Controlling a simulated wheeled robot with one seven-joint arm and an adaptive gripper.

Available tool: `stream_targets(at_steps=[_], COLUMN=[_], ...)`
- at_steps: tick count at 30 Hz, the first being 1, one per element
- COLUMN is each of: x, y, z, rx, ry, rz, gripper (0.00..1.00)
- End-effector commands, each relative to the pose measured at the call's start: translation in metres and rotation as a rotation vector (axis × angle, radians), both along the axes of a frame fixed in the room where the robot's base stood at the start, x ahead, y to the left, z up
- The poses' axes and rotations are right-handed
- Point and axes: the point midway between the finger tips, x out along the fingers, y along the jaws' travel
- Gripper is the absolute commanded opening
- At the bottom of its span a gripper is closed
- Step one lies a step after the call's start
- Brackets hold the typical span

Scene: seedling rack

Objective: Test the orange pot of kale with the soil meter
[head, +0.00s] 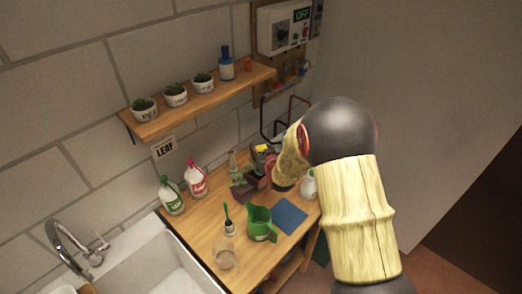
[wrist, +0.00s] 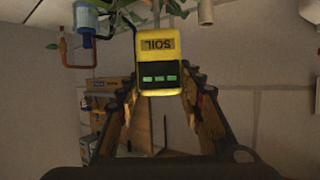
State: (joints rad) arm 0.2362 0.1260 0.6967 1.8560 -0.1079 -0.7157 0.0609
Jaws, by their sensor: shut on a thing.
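My gripper (wrist: 160,98) is shut on the soil meter (wrist: 158,62), a yellow block marked SOIL with a dark panel and several green bars. Its lettering is upside down in the wrist view. A dark cable or probe curves off its upper left, and green leaves show above it. In the head view the yellow top of the meter (head: 262,148) shows over the workbench, left of my arm. I cannot make out an orange pot of kale; plants in dark reddish containers (head: 250,186) stand just below the meter, partly hidden by it and my arm.
A wall shelf (head: 160,123) holds three white pots and a blue bottle. A sink (head: 165,268) lies at left.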

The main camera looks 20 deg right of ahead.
Motion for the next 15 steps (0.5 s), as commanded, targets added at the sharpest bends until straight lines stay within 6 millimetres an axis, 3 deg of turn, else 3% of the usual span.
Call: stream_targets(at_steps=[15], x=[-0.0003], y=[0.0001], z=[-0.0103], rx=[0.0], ry=[0.001], rz=[0.0], gripper=[0.1])
